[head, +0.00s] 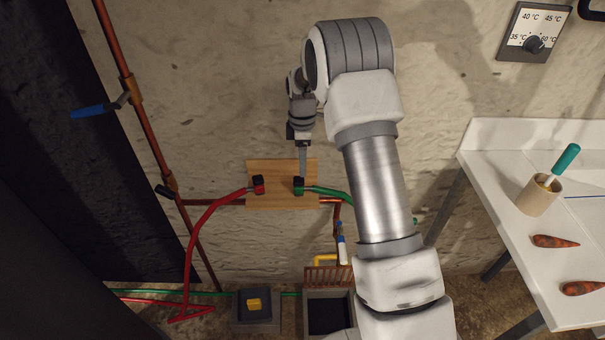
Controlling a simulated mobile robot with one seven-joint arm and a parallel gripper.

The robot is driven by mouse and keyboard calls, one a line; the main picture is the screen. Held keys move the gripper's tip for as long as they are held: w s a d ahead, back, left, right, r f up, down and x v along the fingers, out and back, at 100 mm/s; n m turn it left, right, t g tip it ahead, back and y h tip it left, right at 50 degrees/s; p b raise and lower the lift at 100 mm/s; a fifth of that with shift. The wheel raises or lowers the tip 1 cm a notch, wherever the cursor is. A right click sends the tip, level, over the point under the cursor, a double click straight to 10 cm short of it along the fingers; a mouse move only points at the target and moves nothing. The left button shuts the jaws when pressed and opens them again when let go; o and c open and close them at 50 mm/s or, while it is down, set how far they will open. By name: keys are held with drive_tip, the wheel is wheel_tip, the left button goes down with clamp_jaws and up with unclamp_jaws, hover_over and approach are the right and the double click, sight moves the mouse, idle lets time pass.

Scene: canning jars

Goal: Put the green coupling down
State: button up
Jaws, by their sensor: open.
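The green coupling (299,190) is at the right part of a wooden board (278,200) against the wall, with a black piece at its top. A green hose (328,191) runs from it to the right and passes behind my arm. My gripper (302,172) points down right above the coupling, with its fingertips at or very near the black piece. The gripper is open; whether the fingers touch the coupling cannot be told. A red coupling (257,186) with a black piece is at the left part of the board.
A red hose (198,222) hangs from the red coupling to the floor. Copper pipes (148,130) with a blue-handled valve (92,110) are left. A white bench (500,190) with a wooden cup (537,197) and carrots (553,241) is right. Dark basins (326,313) stand below.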

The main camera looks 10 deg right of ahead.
drive_tip(key=s+r+m+t, duration=0.1)
drive_tip(key=s+r+m, duration=0.2)
drive_tip(key=s+r, duration=0.55)
drive_tip(key=s+r+m+t, duration=0.1)
drive_tip(key=s+r+m, duration=0.3)
drive_tip(key=r, duration=0.9)
drive_tip(key=s+r+m+t, duration=0.1)
drive_tip(key=s+m, duration=0.3)
drive_tip(key=s, duration=0.7)
drive_tip(key=s+a+r+m+t, duration=0.1)
drive_tip(key=s+m, duration=0.3)
drive_tip(key=s, duration=0.7)
drive_tip(key=shift+r+m+t, duration=0.35)
drive_tip(key=shift+m+t, duration=0.05)
drive_tip(key=shift+t, duration=0.4)
drive_tip(key=shift+r, duration=0.1)
drive_tip(key=shift+r+p, duration=0.75)
drive_tip(key=shift+p, duration=0.15)
